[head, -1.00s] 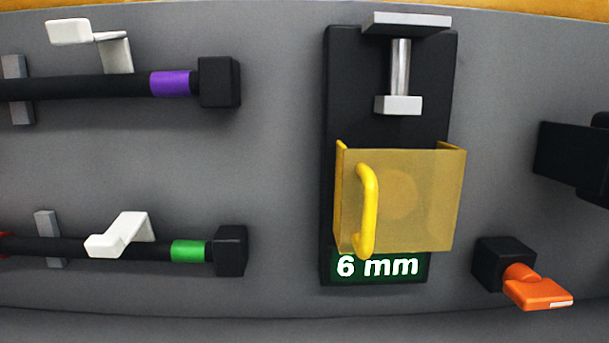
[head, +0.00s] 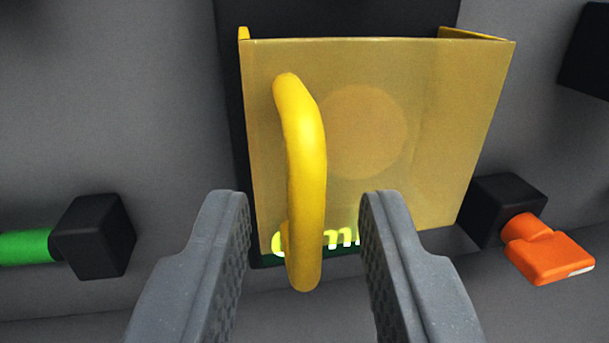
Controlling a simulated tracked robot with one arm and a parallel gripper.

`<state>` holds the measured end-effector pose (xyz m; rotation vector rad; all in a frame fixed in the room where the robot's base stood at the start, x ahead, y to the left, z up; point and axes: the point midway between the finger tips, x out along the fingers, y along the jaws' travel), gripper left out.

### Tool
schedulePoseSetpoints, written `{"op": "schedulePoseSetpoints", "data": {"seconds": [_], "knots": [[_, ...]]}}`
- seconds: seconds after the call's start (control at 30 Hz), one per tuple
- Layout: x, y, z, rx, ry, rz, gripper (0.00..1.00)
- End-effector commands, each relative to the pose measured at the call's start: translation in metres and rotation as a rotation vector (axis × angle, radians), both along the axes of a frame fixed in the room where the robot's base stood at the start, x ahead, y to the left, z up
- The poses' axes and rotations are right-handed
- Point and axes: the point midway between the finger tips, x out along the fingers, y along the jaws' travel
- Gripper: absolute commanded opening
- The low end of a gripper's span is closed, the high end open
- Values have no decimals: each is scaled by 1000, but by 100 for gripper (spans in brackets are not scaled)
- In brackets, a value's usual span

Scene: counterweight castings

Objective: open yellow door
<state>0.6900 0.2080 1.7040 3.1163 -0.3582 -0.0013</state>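The yellow door (head: 420,130) is a see-through amber panel in front of a black plate, and it stands closed across its yellow frame. A faint round shape shows through it. Its yellow bar handle (head: 305,160) runs upright along the left part of the panel. My gripper (head: 305,215) is open, with one grey finger on each side of the handle's lower part as seen in this view. Clear gaps show between both fingers and the handle. How far the fingertips are from the door in depth, I cannot tell.
An orange lever (head: 545,250) on a black block (head: 490,205) juts out at the right of the door. A partly covered green label (head: 345,245) sits below the door. The grey panel (head: 120,100) is bare at upper left.

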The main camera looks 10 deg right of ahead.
Motion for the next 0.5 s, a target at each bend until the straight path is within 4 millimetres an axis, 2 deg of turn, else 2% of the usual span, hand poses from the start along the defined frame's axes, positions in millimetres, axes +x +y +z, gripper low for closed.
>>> {"op": "schedulePoseSetpoints", "data": {"seconds": [0.37, 0.47, 0.5], "knots": [[5, -1, -1, 0, 0, 0, 30], [5, -1, -1, 0, 0, 0, 2], [5, -1, -1, 0, 0, 0, 0]]}}
